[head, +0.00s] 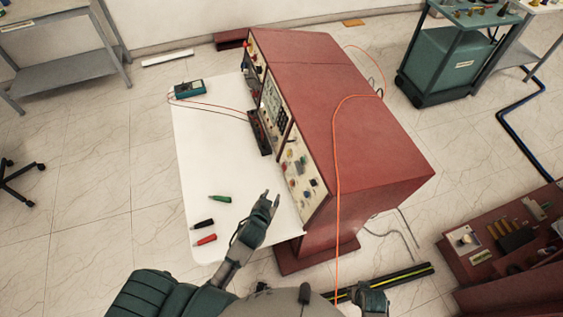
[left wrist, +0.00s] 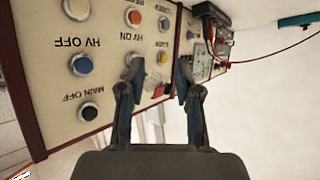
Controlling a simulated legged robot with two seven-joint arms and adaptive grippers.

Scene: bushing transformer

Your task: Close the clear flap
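A red cabinet (head: 360,115) carries a cream control panel (head: 293,165) on its left face. In the left wrist view the panel (left wrist: 55,110) shows coloured round buttons labelled HV ON, HV OFF and MAIN OFF. My left gripper (head: 271,201) is close to the near end of this panel, above the white table. In the left wrist view its fingers (left wrist: 158,65) are apart with nothing clearly held between them. A pale strip shows behind the fingers; I cannot tell whether it is the clear flap. My right gripper (head: 371,299) is partly visible at the bottom edge, its fingers unclear.
The white table (head: 200,150) holds a teal meter (head: 190,89) and green (head: 220,198), black (head: 203,223) and red (head: 206,240) probes. An orange cable (head: 337,180) runs over the cabinet. A red bench (head: 510,240) stands at right. The table's middle is clear.

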